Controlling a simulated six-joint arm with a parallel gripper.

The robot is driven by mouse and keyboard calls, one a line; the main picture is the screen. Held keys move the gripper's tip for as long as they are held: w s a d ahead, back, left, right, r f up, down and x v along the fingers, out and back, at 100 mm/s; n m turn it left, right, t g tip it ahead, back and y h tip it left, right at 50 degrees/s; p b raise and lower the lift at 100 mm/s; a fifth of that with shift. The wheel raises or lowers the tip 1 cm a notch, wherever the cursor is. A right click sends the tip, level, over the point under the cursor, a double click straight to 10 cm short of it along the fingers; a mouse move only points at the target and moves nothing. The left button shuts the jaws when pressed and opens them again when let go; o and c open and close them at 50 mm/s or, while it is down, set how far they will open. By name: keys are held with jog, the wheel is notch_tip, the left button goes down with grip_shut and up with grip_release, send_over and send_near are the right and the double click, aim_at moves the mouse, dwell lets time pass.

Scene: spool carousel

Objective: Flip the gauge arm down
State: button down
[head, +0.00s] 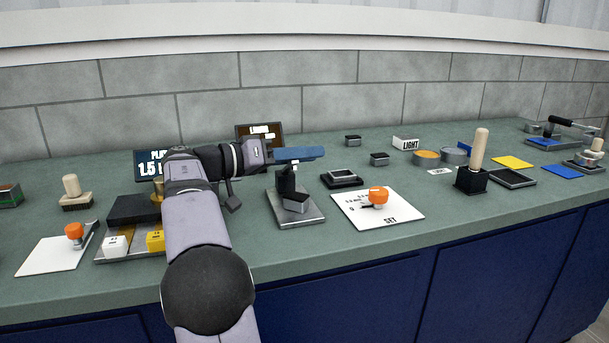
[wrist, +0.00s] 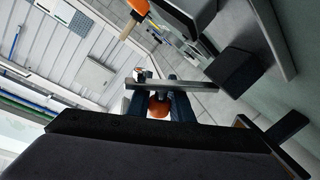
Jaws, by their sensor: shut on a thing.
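My gripper (head: 298,154) reaches right from my wrist, above a small stand with a grey metal base plate (head: 312,216) and a black upright. In the wrist view its two dark blue fingers (wrist: 158,107) are closed around an orange knob. The orange knob (wrist: 158,110) sits between the fingers, partly hidden by them. A flat grey bar (wrist: 165,84), which looks like the gauge arm, crosses just beyond the fingertips at the knob. In the head view the knob and bar are hidden behind my gripper, so the bar's tilt is hard to tell.
A white card marked SET (head: 402,211) with an orange-knobbed piece (head: 378,194) lies right of the stand. A black tray (head: 341,179) stands behind it. Left are a display (head: 152,163) and a tray with white and yellow blocks (head: 130,256).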

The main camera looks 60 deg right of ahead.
jog(key=b, duration=0.1)
jog(key=f+m+b, duration=0.1)
jog(key=b, duration=0.1)
jog(key=shift+s+a, duration=0.2)
jog(key=shift+a, duration=0.05)
jog(key=shift+s+m+b, duration=0.1)
jog(key=shift+m+b, duration=0.3)
jog(key=shift+r, duration=0.1)
jog(key=c, duration=1.6)
grip_release()
jog(key=shift+o, duration=0.2)
jog(key=shift+r, duration=0.1)
notch_tip(320, 180, up, 10)
jog(key=p, duration=0.4)
jog(key=shift+c, duration=0.4)
